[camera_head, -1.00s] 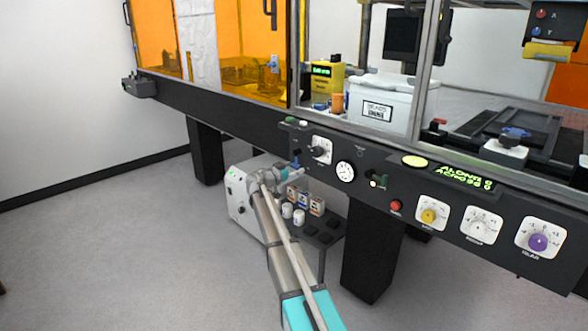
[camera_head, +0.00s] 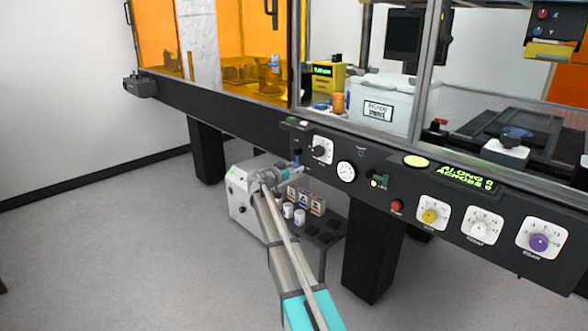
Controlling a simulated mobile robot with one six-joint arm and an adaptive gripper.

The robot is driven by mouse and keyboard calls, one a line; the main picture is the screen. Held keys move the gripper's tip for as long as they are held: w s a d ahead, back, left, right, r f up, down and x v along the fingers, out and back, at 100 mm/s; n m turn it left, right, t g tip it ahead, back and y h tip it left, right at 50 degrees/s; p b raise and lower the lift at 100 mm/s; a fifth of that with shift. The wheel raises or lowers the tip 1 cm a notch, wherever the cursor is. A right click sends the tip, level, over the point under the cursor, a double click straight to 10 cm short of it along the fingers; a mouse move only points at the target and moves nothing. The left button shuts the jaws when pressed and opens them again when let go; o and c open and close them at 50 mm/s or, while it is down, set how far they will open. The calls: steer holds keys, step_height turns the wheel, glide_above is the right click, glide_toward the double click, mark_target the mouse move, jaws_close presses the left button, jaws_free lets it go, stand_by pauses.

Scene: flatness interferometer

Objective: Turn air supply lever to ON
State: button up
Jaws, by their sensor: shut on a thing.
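The air supply lever (camera_head: 297,154) is a small blue handle on the dark front panel, left of the white selector dial. My gripper (camera_head: 297,166) is at the lever, just below its visible blue part. It is shut on the lever; the fingers are small in the picture and hide part of it. The lever's exact angle and any ON or OFF lettering are too small to read. My arm reaches up to the panel from the bottom middle.
A selector dial (camera_head: 320,149), a round gauge (camera_head: 346,171) and a red button (camera_head: 396,206) sit to the right on the panel. A grey-white machine (camera_head: 239,200) and several small containers stand below, behind my arm. Open floor lies at left.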

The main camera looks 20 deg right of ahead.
mark_target(312, 156)
steer(key=shift+s+d+n, duration=0.15)
steer(key=shift+n, duration=0.15)
steer(key=n, duration=0.1)
steer(key=s+n, duration=0.1)
steer(key=s+d+n, duration=0.1)
steer(key=shift+r+n+p, duration=0.3)
steer(key=shift+r+n, duration=0.05)
steer(key=shift+n, duration=0.05)
steer(key=n, duration=0.1)
steer(key=s+r+n+p, duration=0.1)
steer(key=n, duration=0.2)
steer(key=shift+s+d+r+n, duration=0.2)
steer(key=shift+s+d+n, duration=0.1)
steer(key=shift+s, duration=0.1)
steer(key=r+n+p, duration=0.1)
steer(key=n, duration=0.1)
steer(key=s+r+n+p, duration=0.1)
steer(key=n, duration=0.1)
steer(key=shift+s+d, duration=0.1)
steer(key=shift+d, duration=0.1)
steer(key=shift+s+r+n+p, duration=0.1)
steer(key=shift+r+n+p, duration=0.3)
steer(key=shift+n, duration=0.45)
steer(key=shift+s+r+n+p, duration=0.1)
steer(key=shift+r+n+p, duration=0.25)
steer(key=shift+n, duration=0.45)
steer(key=shift+r+n+p, duration=0.25)
steer(key=shift+n+p, duration=0.2)
steer(key=shift+n, duration=0.4)
